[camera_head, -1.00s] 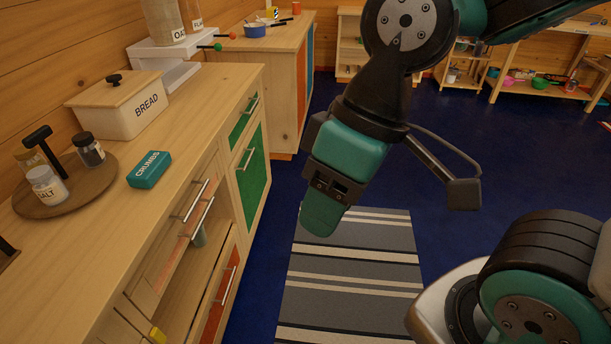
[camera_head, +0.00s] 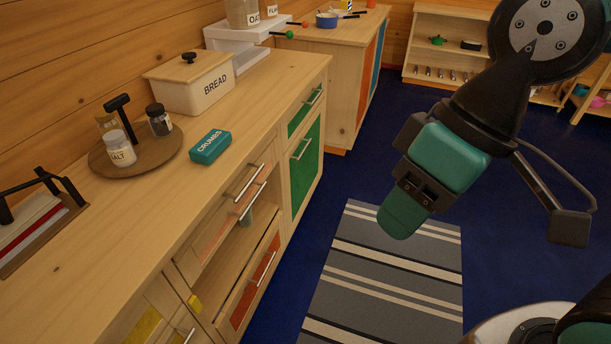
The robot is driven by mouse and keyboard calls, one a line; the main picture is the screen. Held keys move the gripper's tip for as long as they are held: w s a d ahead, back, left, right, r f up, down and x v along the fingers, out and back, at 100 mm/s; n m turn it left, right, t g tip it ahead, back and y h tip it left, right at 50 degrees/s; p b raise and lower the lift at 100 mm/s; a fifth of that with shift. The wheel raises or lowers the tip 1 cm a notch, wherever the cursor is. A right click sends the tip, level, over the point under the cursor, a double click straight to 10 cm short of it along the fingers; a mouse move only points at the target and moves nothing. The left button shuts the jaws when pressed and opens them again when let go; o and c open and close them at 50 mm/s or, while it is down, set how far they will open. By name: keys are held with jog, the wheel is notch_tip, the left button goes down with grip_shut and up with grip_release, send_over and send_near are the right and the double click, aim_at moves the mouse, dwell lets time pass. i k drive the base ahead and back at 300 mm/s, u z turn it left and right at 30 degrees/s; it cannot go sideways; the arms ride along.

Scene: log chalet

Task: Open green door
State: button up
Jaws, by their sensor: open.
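The green door (camera_head: 306,172) is the tall lower front at the far end of the near counter. It looks shut, with a metal bar handle (camera_head: 301,149) near its top left. A smaller green drawer front (camera_head: 304,112) with its own handle sits above it. My gripper (camera_head: 402,216) hangs over the striped rug, right of the green door and apart from it. It points downward and holds nothing that I can see. One finger hides the other.
An orange front (camera_head: 251,283) stands out from the near counter, below an open compartment. The counter top carries a bread box (camera_head: 188,82), a crumbs box (camera_head: 210,147) and a round tray (camera_head: 101,159). Blue floor and the striped rug (camera_head: 388,275) lie clear beside the counter.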

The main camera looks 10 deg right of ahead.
aim_at(302, 160)
jog(key=z, duration=0.45)
jog(key=i, duration=0.95)
jog(key=u, duration=0.1)
